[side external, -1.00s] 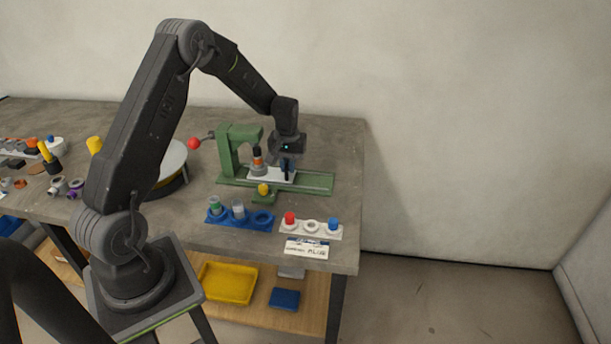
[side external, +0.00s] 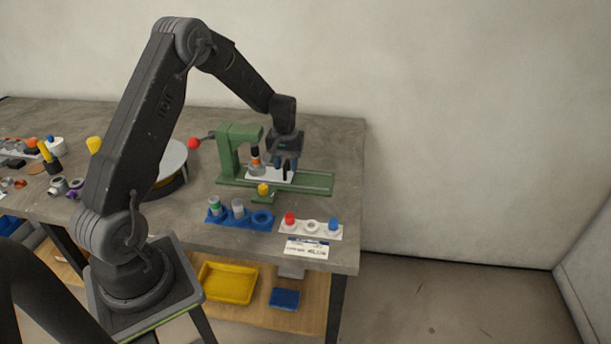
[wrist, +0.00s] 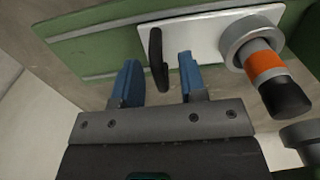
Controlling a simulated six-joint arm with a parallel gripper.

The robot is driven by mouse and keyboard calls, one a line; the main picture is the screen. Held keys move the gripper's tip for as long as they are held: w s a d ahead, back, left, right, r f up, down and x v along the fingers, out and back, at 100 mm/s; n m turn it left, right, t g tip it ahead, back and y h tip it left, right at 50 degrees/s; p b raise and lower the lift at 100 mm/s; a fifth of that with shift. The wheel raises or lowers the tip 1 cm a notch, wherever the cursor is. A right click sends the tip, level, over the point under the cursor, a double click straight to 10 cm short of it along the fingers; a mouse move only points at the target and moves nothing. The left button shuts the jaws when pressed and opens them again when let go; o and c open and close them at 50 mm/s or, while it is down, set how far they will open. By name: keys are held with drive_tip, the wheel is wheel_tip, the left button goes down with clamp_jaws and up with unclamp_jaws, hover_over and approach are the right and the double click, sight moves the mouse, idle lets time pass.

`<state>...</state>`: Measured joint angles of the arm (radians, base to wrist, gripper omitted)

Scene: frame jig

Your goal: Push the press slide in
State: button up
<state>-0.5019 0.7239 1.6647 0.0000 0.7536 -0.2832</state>
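The press (side external: 230,150) is a green frame on a long green base rail (side external: 318,186). Its slide is a white plate (side external: 283,177) lying on the rail, its left part at the press column. The slide also shows in the wrist view (wrist: 197,43). It carries a grey ring with an orange and black part (wrist: 266,68) and an upright black handle (wrist: 157,60). My gripper (wrist: 158,82) is open. Its blue fingers stand apart on either side of the handle, with a visible gap to each. It also shows in the side view (side external: 285,163).
A red-knobbed lever (side external: 194,143) sticks out left of the press. A yellow knob (side external: 263,189) is at the rail's front. A blue holder (side external: 238,217) and a white holder (side external: 311,228) stand in front. The table right of the rail is clear.

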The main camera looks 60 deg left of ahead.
drive_tip(key=shift+r, duration=3.25)
drive_tip(key=shift+d+r, duration=0.15)
drive_tip(key=shift+r, duration=0.05)
drive_tip(key=s+d+r+m+t, duration=0.1)
drive_tip(key=s+d+r+m, duration=0.1)
drive_tip(key=s+d+r, duration=0.35)
drive_tip(key=s+d+r+m+t, duration=0.1)
drive_tip(key=s+d+r+m, duration=0.1)
drive_tip(key=d+r, duration=0.6)
drive_tip(key=s+d+r+m+t, duration=0.1)
drive_tip(key=s+d, duration=0.3)
drive_tip(key=s, duration=0.4)
drive_tip(key=s+d+r+m+t, duration=0.2)
drive_tip(key=s+d+m, duration=0.2)
drive_tip(key=s, duration=0.4)
drive_tip(key=shift+d+r+t, duration=0.15)
drive_tip(key=shift+d+t, duration=0.15)
drive_tip(key=shift+d, duration=0.5)
